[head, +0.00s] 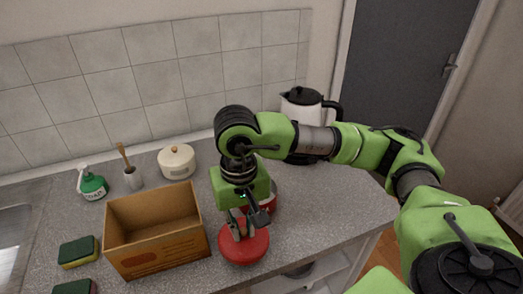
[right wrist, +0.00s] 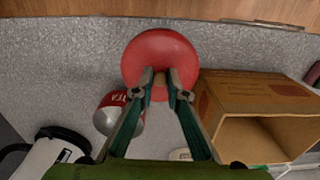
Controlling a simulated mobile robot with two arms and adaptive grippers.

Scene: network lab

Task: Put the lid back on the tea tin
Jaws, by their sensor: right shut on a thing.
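The round red lid (head: 243,247) is near the counter's front edge, beside the cardboard box; it also shows in the right wrist view (right wrist: 160,50). My right gripper (head: 243,229) points down and is shut on the lid's small knob (right wrist: 160,80). Whether the lid touches the counter or hangs just above it, I cannot tell. The red and white tea tin (head: 270,199) stands behind my right gripper, partly hidden by it. In the right wrist view the tin (right wrist: 107,117) is left of the fingers, apart from the lid, its top hard to make out. My left gripper is not in view.
The open cardboard box (head: 152,247) stands close left of the lid. A kettle (head: 302,108) stands behind my right arm. A white lidded pot (head: 177,160), a brush holder (head: 132,178), a green soap bottle (head: 93,186) and sponges (head: 78,250) are further left. Counter right of the tin is clear.

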